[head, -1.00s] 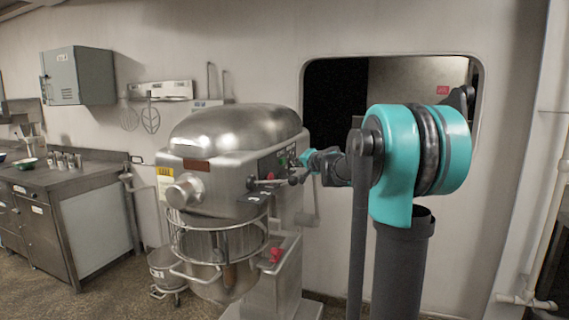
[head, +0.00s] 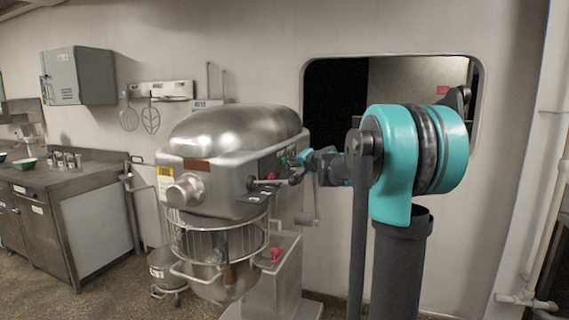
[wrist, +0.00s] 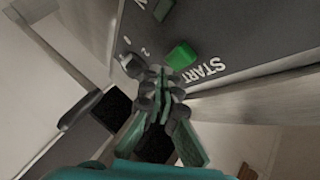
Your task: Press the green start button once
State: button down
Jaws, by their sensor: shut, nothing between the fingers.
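The green start button (wrist: 181,55) sits on the mixer's dark control panel (wrist: 225,45), beside a white START label (wrist: 207,70) in the wrist view. My gripper (wrist: 163,82) is shut and empty. Its fingertips are just below and left of the button in that view, very close to it. I cannot tell whether they touch it. In the head view my gripper (head: 302,157) is at the side panel of the steel mixer (head: 230,132); the button is too small to make out clearly there.
A dark knob or lever (wrist: 80,108) sticks out left of my fingers in the wrist view. The mixer's bowl guard (head: 218,240) is below its head. A steel counter (head: 70,180) and wall cabinet (head: 78,76) stand at the left. A wall opening (head: 335,100) is behind my arm.

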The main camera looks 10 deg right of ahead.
dwell(0.7)
jog(key=shift+w+a, duration=0.2)
jog(key=shift+a, duration=0.2)
